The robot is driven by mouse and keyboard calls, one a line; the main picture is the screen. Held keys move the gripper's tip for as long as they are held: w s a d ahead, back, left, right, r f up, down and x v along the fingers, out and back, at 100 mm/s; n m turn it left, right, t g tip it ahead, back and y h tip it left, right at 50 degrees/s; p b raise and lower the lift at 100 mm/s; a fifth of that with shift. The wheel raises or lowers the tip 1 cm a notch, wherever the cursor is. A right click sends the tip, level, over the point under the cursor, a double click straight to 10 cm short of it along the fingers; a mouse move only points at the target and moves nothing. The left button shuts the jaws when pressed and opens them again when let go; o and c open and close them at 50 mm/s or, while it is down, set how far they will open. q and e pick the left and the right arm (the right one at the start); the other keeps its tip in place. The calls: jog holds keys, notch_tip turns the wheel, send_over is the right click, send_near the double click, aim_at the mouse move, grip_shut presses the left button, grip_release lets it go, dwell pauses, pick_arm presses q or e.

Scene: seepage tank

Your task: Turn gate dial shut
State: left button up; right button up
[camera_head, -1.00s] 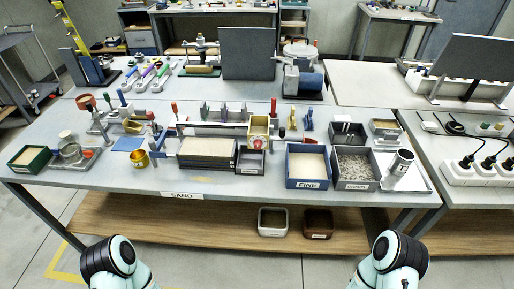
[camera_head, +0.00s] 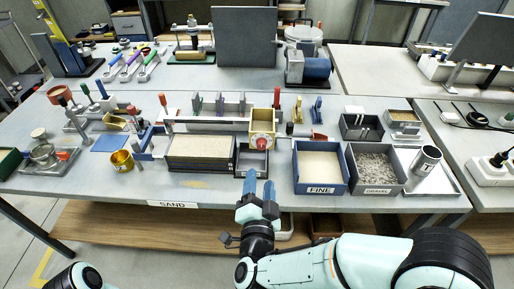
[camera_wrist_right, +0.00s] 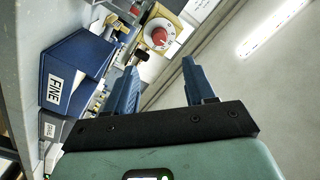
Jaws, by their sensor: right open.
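The gate dial is a red knob on a white round face (camera_head: 262,142), on the front of a yellow box (camera_head: 264,122) at the right end of the sand tank (camera_head: 200,147). In the right wrist view the dial (camera_wrist_right: 160,38) shows beyond my fingertips, between them. My right gripper (camera_head: 258,188) is open and empty, in front of the table edge, below and short of the dial. Its two blue fingers also show in the wrist view (camera_wrist_right: 158,75). My left arm shows only as a piece at the bottom left; its gripper is out of view.
A small grey tray (camera_head: 252,160) sits just under the dial. A blue FINE bin (camera_head: 320,187) and a gravel bin (camera_head: 374,188) stand right of it. A lower wooden shelf (camera_head: 130,228) runs underneath.

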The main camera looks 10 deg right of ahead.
aim_at(262, 148)
jog(key=p+x, duration=0.1)
jog(key=x, duration=1.1)
jog(key=shift+f, duration=0.1)
jog(key=shift+s, duration=0.1)
grip_shut()
